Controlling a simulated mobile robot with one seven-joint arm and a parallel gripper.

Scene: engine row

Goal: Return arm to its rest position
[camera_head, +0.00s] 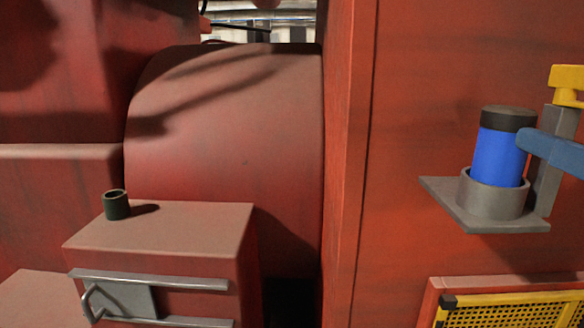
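My gripper is not in view, and I cannot make out any part of my arm for certain. Shadows with long thin shapes fall across the rounded red housing (225,130) in the middle. I cannot tell what casts them.
A small dark green cup (116,205) stands on a red cabinet (180,225) with metal rails. At right, a blue cylinder with a black cap (500,150) sits in a grey holder (493,195) on the red wall, with a blue bar (555,151) against it. A yellow grille (515,310) is below.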

